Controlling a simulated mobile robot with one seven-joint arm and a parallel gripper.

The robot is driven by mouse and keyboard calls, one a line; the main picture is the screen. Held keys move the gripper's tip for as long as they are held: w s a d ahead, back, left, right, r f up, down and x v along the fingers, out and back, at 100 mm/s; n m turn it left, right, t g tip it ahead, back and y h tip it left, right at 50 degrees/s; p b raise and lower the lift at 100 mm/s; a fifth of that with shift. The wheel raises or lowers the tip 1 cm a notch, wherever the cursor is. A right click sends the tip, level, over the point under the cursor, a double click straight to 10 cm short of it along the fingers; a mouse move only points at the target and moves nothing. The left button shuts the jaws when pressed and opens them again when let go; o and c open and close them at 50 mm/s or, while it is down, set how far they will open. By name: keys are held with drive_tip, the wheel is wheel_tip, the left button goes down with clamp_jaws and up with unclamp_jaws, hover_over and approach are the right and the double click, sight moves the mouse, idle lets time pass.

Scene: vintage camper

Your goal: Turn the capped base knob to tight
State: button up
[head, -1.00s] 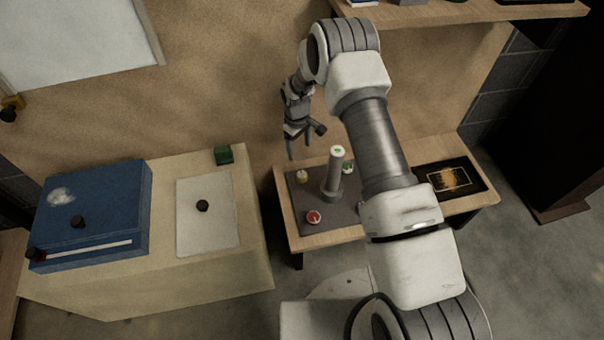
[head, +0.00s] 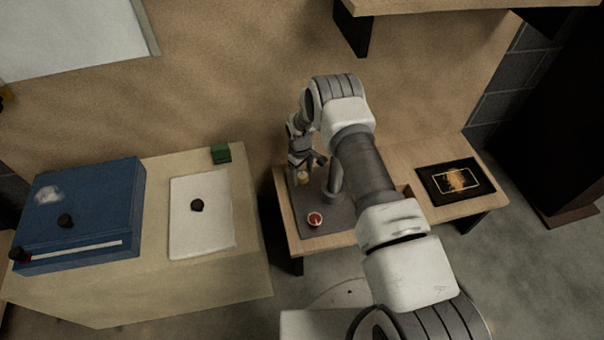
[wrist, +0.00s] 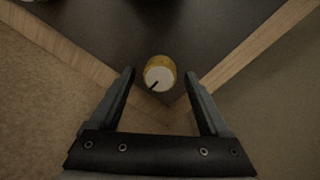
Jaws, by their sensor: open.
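A small yellow knob with a white cap (wrist: 160,76) stands on the dark board, near its corner, in the wrist view. A dark pointer line on its cap points to the lower left. My gripper (wrist: 160,82) is open, with one finger on each side of the knob and a gap to each; its depth relative to the knob is hard to tell. In the head view my gripper (head: 303,172) is over the board's far left corner, and the yellow knob (head: 303,178) shows just below the fingers.
A red knob (head: 315,219) is near the front of the dark board (head: 335,225). A dark panel (head: 455,181) lies on the bench at right. A blue case (head: 85,205) is at left.

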clamp_jaws()
idle(0.3)
